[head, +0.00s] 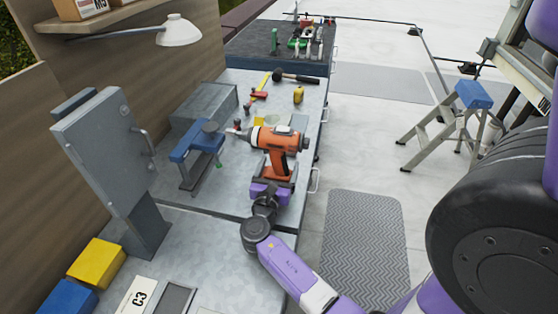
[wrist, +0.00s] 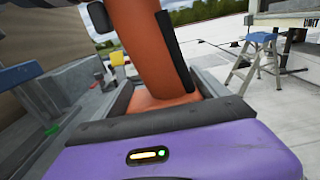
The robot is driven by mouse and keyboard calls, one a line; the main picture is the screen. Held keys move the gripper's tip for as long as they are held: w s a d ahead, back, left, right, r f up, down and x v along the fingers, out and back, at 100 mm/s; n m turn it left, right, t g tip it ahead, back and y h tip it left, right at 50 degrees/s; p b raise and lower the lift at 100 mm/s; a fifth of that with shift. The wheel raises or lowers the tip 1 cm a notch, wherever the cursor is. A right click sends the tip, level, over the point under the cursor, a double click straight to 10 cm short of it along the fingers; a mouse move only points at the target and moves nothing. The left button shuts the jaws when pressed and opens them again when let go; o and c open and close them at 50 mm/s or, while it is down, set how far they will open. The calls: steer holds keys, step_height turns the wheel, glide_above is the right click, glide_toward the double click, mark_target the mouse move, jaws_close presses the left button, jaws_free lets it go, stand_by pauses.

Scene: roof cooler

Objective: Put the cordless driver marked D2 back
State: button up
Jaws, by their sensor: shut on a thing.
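An orange and black cordless driver (head: 280,142) is held up over the metal workbench (head: 225,273) in the head view. Its chuck points left and its handle runs down into my gripper (head: 272,186). My gripper is shut on the lower part of the driver. In the wrist view the orange handle (wrist: 148,50) rises, slightly tilted, from between the dark jaws of my gripper (wrist: 160,105). No D2 mark is readable on the driver in either view.
A blue vise (head: 197,143) stands left of the driver. A grey cabinet (head: 105,150), a yellow bin (head: 96,262) and a C3 label (head: 139,297) are nearer left. Hand tools and a yellow item (head: 298,95) lie behind. A stepladder (head: 450,122) stands right, beyond a floor mat (head: 362,250).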

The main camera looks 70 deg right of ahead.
steer(key=shift+w+f, duration=0.1)
steer(key=shift+f, duration=0.4)
steer(key=shift+f, duration=0.2)
steer(key=o, duration=2)
steer(key=shift+f, duration=0.1)
steer(key=shift+c, duration=0.2)
steer(key=shift+a, duration=0.1)
steer(key=a, duration=0.4)
steer(key=a+b, duration=0.1)
steer(key=a, duration=0.3)
steer(key=s+a, duration=0.1)
steer(key=a, duration=0.2)
steer(key=shift+a, duration=0.4)
